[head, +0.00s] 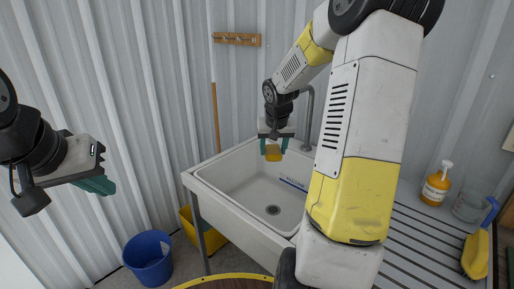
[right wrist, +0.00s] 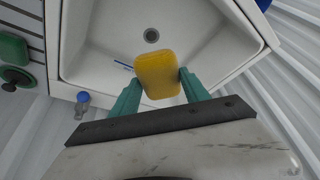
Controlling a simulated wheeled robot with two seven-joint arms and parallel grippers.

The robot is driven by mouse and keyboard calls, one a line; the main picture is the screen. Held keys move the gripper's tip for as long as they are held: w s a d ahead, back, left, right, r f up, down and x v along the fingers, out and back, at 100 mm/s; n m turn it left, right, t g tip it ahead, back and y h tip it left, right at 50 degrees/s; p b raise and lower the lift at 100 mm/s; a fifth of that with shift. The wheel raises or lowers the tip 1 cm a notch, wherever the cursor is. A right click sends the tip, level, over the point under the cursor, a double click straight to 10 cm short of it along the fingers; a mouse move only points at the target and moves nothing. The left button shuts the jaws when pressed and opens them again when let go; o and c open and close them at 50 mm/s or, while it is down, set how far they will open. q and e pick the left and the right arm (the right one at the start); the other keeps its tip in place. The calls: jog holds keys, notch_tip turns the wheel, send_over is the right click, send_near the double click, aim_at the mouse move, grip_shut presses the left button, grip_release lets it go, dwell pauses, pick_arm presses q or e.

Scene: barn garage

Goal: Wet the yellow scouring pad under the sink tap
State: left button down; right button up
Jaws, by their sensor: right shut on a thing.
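The yellow scouring pad (head: 273,154) hangs level with the sink's back part, gripped between the teal fingers of my right gripper (head: 273,146). In the right wrist view the pad (right wrist: 157,75) sits between the fingertips of my right gripper (right wrist: 160,92), with the white sink (right wrist: 105,45) below it. In the head view the sink (head: 235,178) has its drain in the basin floor. The grey tap (head: 308,118) rises at the sink's back, right of the pad and apart from it. My left gripper (head: 100,186) is far left, away from the sink; its finger gap is unclear.
A blue bucket (head: 148,258) and a yellow bucket (head: 212,238) stand on the floor. A ribbed drainboard (head: 425,240) on the right holds a soap bottle (head: 436,187), a clear jug (head: 467,207) and a yellow-and-blue item (head: 476,253). My right arm hides part of the sink's right side.

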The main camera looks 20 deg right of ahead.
jog(key=w+d+f, duration=0.1)
jog(key=w+d, duration=0.3)
jog(key=w, duration=0.3)
jog(key=shift+w+d+f, duration=0.2)
jog(key=shift+d+f, duration=0.15)
